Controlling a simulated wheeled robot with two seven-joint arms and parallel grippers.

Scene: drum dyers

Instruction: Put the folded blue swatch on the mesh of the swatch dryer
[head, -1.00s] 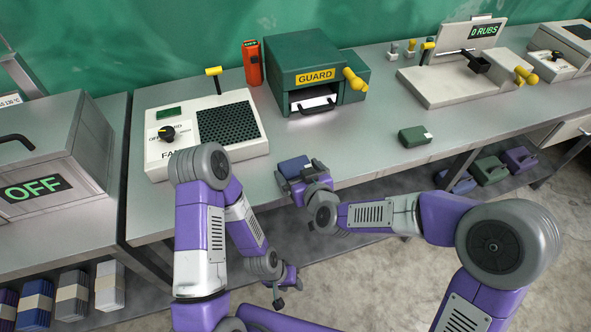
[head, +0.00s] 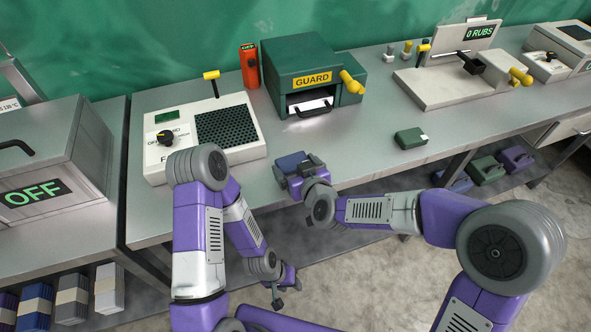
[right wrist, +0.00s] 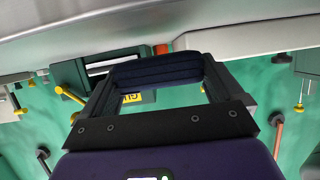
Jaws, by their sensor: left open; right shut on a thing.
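The folded blue swatch (head: 291,161) is held by my right gripper (head: 294,166), above the front edge of the table. In the right wrist view the swatch (right wrist: 157,68) sits between the two fingers of the right gripper (right wrist: 157,75), which is shut on it. The swatch dryer (head: 157,120) is a white box with a black dial and a yellow-topped lever. Its dark mesh (head: 227,126) lies left of and behind the swatch, bare. My left gripper (head: 279,296) hangs low in front of the table, open and empty.
A green guard box (head: 315,68) and an orange cylinder (head: 249,66) stand behind. A folded green swatch (head: 410,138) lies on the table (head: 370,150) to the right. A rubbing machine (head: 455,85) is farther right. A grey oven (head: 55,150) reading OFF is at left.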

